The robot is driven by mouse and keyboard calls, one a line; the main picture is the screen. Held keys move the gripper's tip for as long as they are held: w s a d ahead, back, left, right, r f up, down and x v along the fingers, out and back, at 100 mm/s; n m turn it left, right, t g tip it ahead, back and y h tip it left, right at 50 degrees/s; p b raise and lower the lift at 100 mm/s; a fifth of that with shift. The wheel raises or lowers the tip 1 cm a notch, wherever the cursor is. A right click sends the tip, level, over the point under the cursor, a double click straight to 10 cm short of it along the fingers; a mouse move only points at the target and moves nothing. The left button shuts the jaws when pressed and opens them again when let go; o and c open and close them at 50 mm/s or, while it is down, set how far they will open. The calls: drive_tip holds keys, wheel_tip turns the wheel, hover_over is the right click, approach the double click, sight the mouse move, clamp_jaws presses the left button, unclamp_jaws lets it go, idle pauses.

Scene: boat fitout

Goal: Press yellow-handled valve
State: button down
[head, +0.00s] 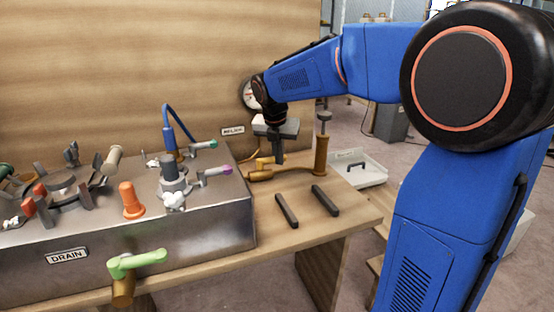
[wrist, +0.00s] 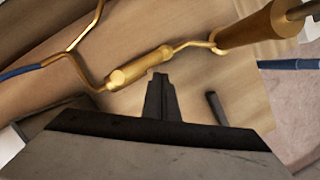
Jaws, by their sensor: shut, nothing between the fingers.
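The yellow-handled valve (head: 264,161) sits on the brass pipework at the back of the wooden bench, beside the metal box. In the wrist view, a yellow-brass valve body (wrist: 140,70) lies along the pipe, just beyond my fingertips. My gripper (head: 279,161) points down beside the yellow handle, in front of part of the pipework. In the wrist view my gripper (wrist: 160,76) has its fingers together with nothing between them. I cannot tell whether the fingertips touch the valve.
A brass hand pump (head: 321,156) stands right of my gripper. Two dark bars (head: 287,211) lie on the bench. The metal box (head: 200,240) at left carries several fittings. A green-handled valve (head: 137,261) is at its front.

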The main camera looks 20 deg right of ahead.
drive_tip(key=shift+w+d, duration=0.3)
drive_tip(key=shift+w, duration=0.15)
drive_tip(key=shift+w+r, duration=0.1)
drive_tip(key=shift+w, duration=0.05)
idle(0.3)
